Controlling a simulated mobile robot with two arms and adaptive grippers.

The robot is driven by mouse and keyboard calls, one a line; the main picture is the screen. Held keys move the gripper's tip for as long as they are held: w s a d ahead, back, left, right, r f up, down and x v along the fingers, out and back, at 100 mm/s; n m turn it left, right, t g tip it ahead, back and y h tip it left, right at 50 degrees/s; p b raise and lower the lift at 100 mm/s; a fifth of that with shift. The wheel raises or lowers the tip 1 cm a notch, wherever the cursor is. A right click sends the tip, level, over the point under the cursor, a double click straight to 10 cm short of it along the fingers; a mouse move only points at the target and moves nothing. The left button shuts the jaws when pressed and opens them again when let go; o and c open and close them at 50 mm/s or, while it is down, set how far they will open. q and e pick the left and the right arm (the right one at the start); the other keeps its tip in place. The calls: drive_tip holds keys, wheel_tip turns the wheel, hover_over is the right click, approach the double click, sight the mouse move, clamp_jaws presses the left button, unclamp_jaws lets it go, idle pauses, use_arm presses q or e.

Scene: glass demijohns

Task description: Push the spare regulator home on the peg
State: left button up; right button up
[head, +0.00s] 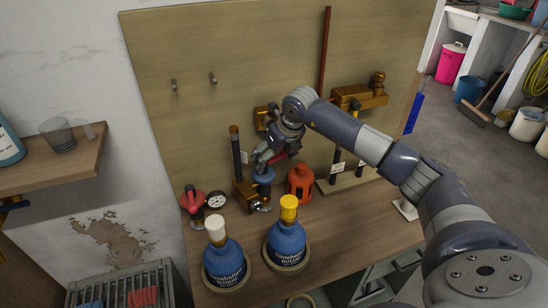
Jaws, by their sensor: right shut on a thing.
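My right gripper (264,160) points down and left over the bench, in front of the board. It is shut on a blue rounded thing (263,175), seemingly the spare regulator; the fingers partly hide it. I cannot tell whether it touches the bench or fittings below. Two short grey pegs, left (173,85) and right (213,79), stick out bare from the upper left of the board. A brass fitting (262,118) on the board is partly behind my wrist. A red regulator with a white gauge (217,200) is on the bench at left. My left gripper is out of view.
Two blue bottles, one white-capped (224,258) and one yellow-capped (287,240), stand at the front. A black-handled brass tool (236,150) stands left of the gripper, an orange-red canister (301,184) right. A brass fixture (360,97) is on the board's right.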

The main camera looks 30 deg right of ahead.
drive_tip(key=shift+f+b, duration=0.75)
drive_tip(key=shift+f, duration=0.05)
drive_tip(key=shift+c, duration=0.2)
idle(0.5)
drive_tip(key=shift+a+r, duration=0.1)
drive_tip(key=shift+r, duration=0.05)
drive_tip(key=shift+r+p, duration=0.25)
drive_tip(key=shift+p, duration=0.1)
drive_tip(key=shift+r, duration=0.6)
idle(0.3)
drive_tip(key=shift+f, duration=0.1)
idle(0.4)
drive_tip(key=shift+f+b, duration=0.55)
drive_tip(key=shift+f, duration=0.35)
idle(0.5)
drive_tip(key=shift+s+r, duration=0.1)
drive_tip(key=shift+r, duration=0.05)
